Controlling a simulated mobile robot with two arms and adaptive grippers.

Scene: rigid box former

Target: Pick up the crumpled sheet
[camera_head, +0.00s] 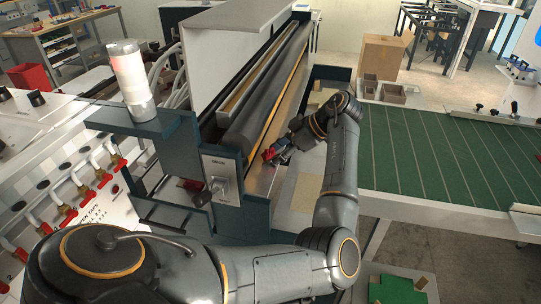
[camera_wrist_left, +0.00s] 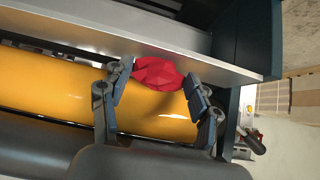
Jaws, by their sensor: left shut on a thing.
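The crumpled sheet (camera_wrist_left: 158,72) is a red wad in the left wrist view. It sits between the two fingertips of my left gripper (camera_wrist_left: 157,79), which is shut on it. Behind it are a yellow roller (camera_wrist_left: 60,85) and a pale metal edge (camera_wrist_left: 75,33). In the head view my left gripper (camera_head: 272,152) is at the near end of the roller machine, with a small bit of red at its tips. I cannot tell whether the sheet touches the metal edge. My right gripper is not in view.
The roller machine (camera_head: 237,25) with its dark roller (camera_head: 262,105) stands to the left of my gripper. A green striped conveyor table (camera_head: 430,150) lies to the right. A cardboard box (camera_head: 381,56) stands at the back. Red-handled valves (camera_head: 68,210) line a panel at left.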

